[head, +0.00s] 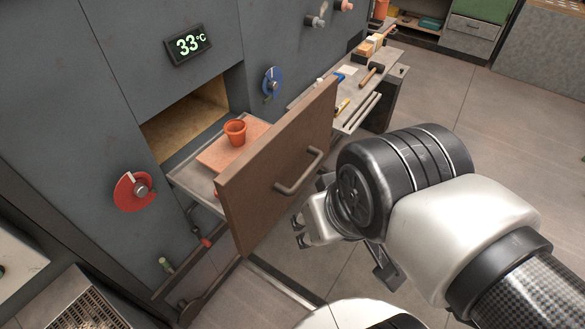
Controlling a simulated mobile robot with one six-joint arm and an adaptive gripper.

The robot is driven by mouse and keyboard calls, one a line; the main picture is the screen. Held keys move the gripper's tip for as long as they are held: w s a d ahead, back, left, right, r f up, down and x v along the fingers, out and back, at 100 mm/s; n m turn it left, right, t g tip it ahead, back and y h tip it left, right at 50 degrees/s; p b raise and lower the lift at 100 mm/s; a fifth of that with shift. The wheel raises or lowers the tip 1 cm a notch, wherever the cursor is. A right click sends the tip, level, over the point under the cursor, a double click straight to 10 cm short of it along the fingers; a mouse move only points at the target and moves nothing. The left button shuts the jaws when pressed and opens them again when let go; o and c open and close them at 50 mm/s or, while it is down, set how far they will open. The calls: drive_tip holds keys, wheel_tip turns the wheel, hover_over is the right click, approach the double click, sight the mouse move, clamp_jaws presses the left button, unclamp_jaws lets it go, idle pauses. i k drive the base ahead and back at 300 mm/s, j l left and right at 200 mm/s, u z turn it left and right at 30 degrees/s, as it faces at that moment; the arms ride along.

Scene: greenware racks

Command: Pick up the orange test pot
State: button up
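The orange test pot (235,133) is a small terracotta-coloured pot with a wider rim. It stands upright on a flat pinkish-orange slab (215,157) on a pulled-out drawer tray (188,181), behind the drawer's brown front panel (262,185). My gripper (302,231) is on the near right side of that panel, outside the drawer and well apart from the pot. Its dark fingertips look apart, with nothing visible between them. Part of the gripper is hidden by my wrist.
The tall brown panel with its bar handle (299,172) stands between my gripper and the pot. An open kiln cavity (187,122) is behind the tray. A red dial (133,191) and blue dial (272,83) flank it. A tool bench (352,100) stands beyond; floor is clear at right.

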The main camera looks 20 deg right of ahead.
sight(235, 129)
drive_tip(key=j+u, duration=0.15)
drive_tip(key=i+j+u, duration=0.2)
drive_tip(key=j, duration=0.15)
drive_tip(key=i+j+z, duration=0.2)
drive_tip(key=i+j, duration=0.4)
drive_tip(key=i, duration=0.05)
